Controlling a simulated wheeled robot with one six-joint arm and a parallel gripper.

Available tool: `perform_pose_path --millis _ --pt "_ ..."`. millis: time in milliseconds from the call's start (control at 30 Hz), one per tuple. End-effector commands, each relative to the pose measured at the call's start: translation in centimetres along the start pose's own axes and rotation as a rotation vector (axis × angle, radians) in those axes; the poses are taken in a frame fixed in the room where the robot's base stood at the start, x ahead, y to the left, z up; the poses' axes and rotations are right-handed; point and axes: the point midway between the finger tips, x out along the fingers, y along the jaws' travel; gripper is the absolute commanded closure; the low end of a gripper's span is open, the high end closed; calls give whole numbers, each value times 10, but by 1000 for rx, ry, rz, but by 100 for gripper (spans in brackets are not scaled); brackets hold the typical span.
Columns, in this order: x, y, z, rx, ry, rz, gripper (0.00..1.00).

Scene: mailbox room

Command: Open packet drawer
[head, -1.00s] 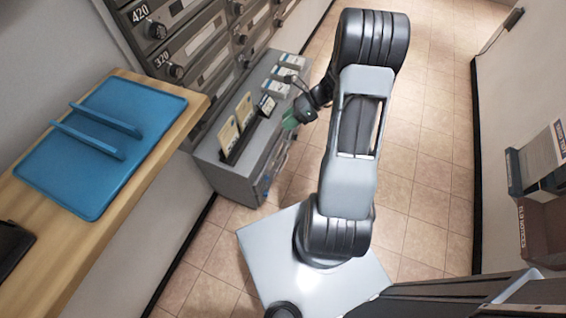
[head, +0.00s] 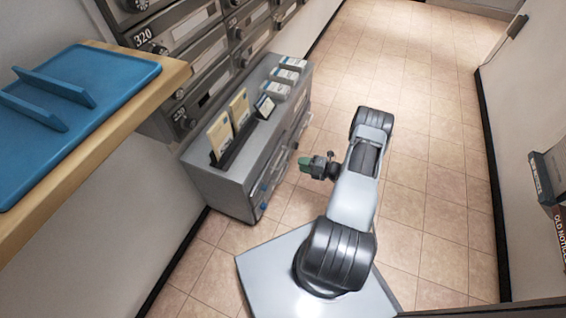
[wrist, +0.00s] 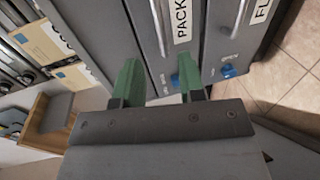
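The grey drawer cabinet (head: 230,178) stands on the floor against the wall in the head view. Its drawer fronts face right, toward my gripper (head: 305,162). In the wrist view the packet drawer (wrist: 172,45) shows a white label reading "PACK", partly cut off, a long metal handle (wrist: 158,25) and a blue knob (wrist: 174,80). My gripper's green fingers (wrist: 158,82) are apart with nothing between them. They point at the packet drawer front, with the handle's line between them. I cannot tell how far off they are. The drawer looks closed.
A neighbouring drawer with a label starting "FL" has its own handle (wrist: 238,15) and blue knob (wrist: 228,71). Envelopes (head: 228,122) and small boxes (head: 282,75) stand on the cabinet top. A wooden shelf (head: 120,122) with a blue tray (head: 110,75) juts out at left. Tiled floor (head: 425,150) is clear.

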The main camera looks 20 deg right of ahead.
Motion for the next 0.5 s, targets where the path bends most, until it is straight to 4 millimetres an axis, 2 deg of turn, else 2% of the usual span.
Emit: perform_pose_path --millis 33,200,500 --pt "12 -2 -1 -2 6 0 64" --pt "45 -2 -2 -3 6 -1 64" --pt "84 -2 -1 -3 4 -1 64"
